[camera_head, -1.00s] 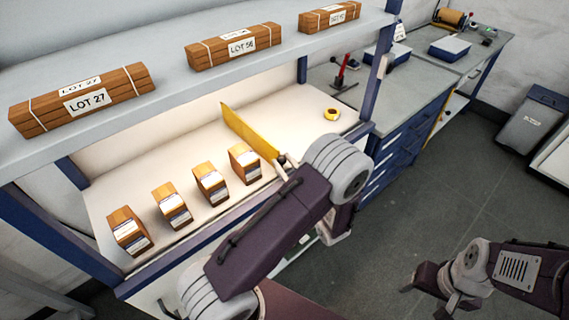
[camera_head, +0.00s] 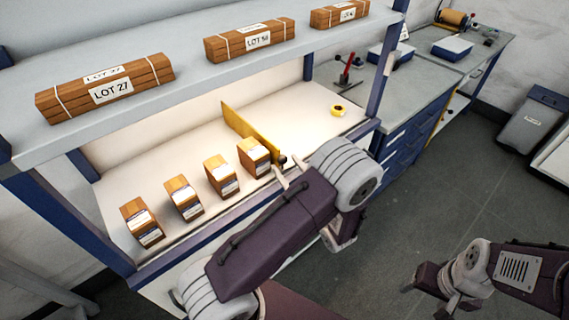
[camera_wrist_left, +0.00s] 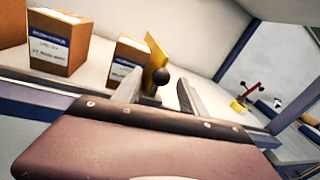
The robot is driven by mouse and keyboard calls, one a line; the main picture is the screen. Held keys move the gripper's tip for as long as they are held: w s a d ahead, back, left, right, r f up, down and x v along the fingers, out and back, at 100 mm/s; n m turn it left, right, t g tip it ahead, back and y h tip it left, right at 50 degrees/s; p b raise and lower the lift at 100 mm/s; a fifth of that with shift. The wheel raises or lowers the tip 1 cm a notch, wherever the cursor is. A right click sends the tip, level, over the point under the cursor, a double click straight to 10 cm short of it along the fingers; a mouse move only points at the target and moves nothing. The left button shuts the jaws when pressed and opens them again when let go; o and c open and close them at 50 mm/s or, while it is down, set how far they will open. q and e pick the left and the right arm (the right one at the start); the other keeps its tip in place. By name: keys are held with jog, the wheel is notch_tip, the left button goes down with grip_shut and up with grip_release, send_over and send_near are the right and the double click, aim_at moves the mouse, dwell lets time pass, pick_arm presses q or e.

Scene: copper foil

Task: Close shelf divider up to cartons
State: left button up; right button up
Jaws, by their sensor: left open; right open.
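The yellow shelf divider (camera_head: 245,126) stands upright on the white lower shelf, with a black knob (camera_head: 283,160) at its front end. Several brown cartons with white labels stand in a row to its left. The nearest carton (camera_head: 253,157) is right beside the divider; I cannot tell whether they touch. In the left wrist view the divider (camera_wrist_left: 156,54) stands just right of a carton (camera_wrist_left: 125,62). My left gripper (camera_wrist_left: 162,88) is open, its fingers on either side of the knob (camera_wrist_left: 162,76). My right gripper (camera_head: 422,298) is open and empty, away over the floor.
The upper shelf (camera_head: 190,85) carries wood bundles, one marked LOT 27 (camera_head: 108,88). A yellow tape roll (camera_head: 338,110) lies on the lower shelf right of the divider. A blue post (camera_head: 383,95) stands at the shelf's right end. Shelf space right of the divider is mostly clear.

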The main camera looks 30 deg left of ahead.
pick_arm(q)
jog(key=v, duration=0.7)
jog(key=shift+s+b, duration=0.25)
jog(key=shift+b, duration=0.1)
jog(key=shift+r, duration=0.15)
